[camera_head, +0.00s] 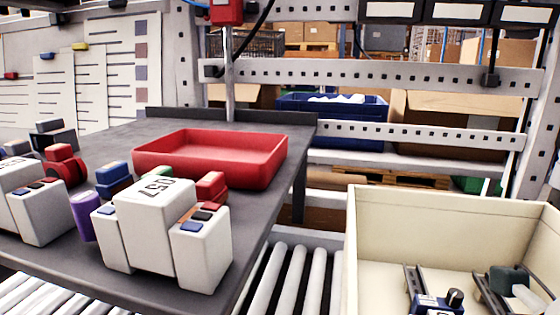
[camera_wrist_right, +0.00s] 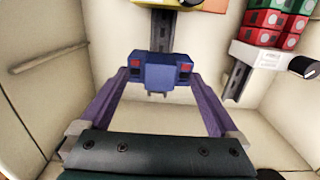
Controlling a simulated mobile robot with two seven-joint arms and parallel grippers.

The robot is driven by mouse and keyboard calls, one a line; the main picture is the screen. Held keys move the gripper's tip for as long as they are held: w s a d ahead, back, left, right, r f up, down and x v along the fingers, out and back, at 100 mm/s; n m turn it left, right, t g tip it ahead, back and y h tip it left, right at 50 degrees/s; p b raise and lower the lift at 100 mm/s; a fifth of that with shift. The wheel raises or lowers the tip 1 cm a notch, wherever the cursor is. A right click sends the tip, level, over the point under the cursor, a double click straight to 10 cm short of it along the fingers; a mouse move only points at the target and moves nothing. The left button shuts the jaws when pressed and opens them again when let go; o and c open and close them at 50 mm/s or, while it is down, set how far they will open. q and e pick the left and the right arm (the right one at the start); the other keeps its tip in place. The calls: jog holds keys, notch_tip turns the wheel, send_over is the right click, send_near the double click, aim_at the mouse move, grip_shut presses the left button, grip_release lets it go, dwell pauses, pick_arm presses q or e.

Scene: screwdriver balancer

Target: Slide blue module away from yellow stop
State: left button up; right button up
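The blue module (camera_wrist_right: 162,72), with a red mark on each side of its face, is in the middle of the right wrist view. It sits at the lower end of a dark slotted rail (camera_wrist_right: 160,35). My right gripper (camera_wrist_right: 161,74) has its purple fingers against both sides of the module, with no visible gap, so it looks shut on it. The yellow stop (camera_wrist_right: 208,6) is partly cut off at the top, beyond the rail, apart from the module.
A cream bin (camera_head: 450,208) with rails and a blue knobbed part (camera_head: 437,303) is at lower right. A red and green stack (camera_wrist_right: 270,22) and a white knobbed part (camera_wrist_right: 265,58) are beside my right gripper. A red tray (camera_head: 210,165) and white blocks (camera_head: 150,215) occupy the grey table.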

pick_arm(q)
jog(key=shift+s+a+f, duration=0.1)
jog(key=shift+f, duration=0.25)
pick_arm(e)
jog(key=shift+s+f+g, duration=0.3)
jog(key=shift+s+f, duration=0.55)
jog(key=shift+f, duration=0.1)
jog(key=shift+r+p, duration=0.3)
jog(key=shift+r, duration=0.05)
pick_arm(q)
jog(key=shift+s+a+r+p, duration=0.2)
jog(key=shift+r+p, duration=0.2)
jog(key=shift+r, duration=0.15)
jog(key=shift+s+a+r+p, duration=0.2)
jog(key=shift+r+p, duration=0.15)
jog(key=shift+r, duration=0.2)
pick_arm(e)
jog(key=shift+s+a+r, duration=0.3)
jog(key=shift+r, duration=0.35)
jog(key=shift+w+r+p, duration=0.1)
jog(key=shift+r+p, duration=0.3)
jog(key=shift+r, duration=0.1)
pick_arm(q)
notch_tip(320, 180, up, 11)
jog(key=p, duration=1)
pick_arm(e)
notch_tip(320, 180, up, 11)
jog(key=shift+w+d+r, duration=0.15)
jog(key=shift+w+r, duration=0.05)
jog(key=shift+w, duration=0.25)
